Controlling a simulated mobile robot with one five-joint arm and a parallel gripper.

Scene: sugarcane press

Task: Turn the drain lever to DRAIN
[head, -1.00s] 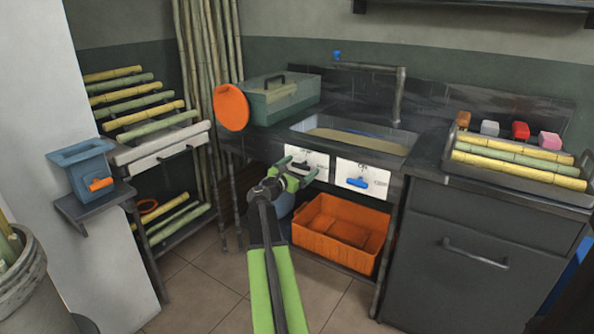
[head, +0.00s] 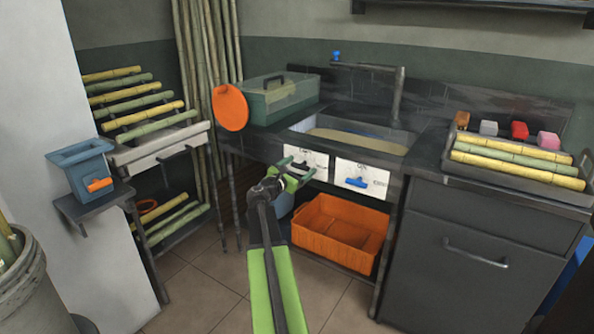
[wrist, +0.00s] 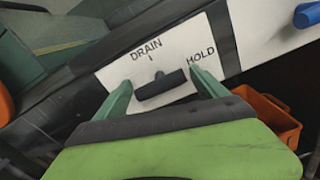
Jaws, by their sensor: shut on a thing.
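The drain lever (wrist: 160,86) is a short dark bar on a white plate (wrist: 112,75) marked DRAIN at the top and HOLD to the right. It slants, with its right end higher and pointing roughly toward HOLD. A small tick mark sits under DRAIN. My gripper (wrist: 161,80) has a green finger at each end of the lever and is shut on it. In the head view my gripper (head: 298,170) is at the left white plate (head: 316,158) under the sink; the lever is hard to make out there.
A second white plate with a blue handle (head: 357,183) is just to the right. An orange crate (head: 335,235) stands below on a shelf. A grey cabinet (head: 470,260) is at the right. A green box (head: 280,98) and an orange disc (head: 230,107) are at upper left.

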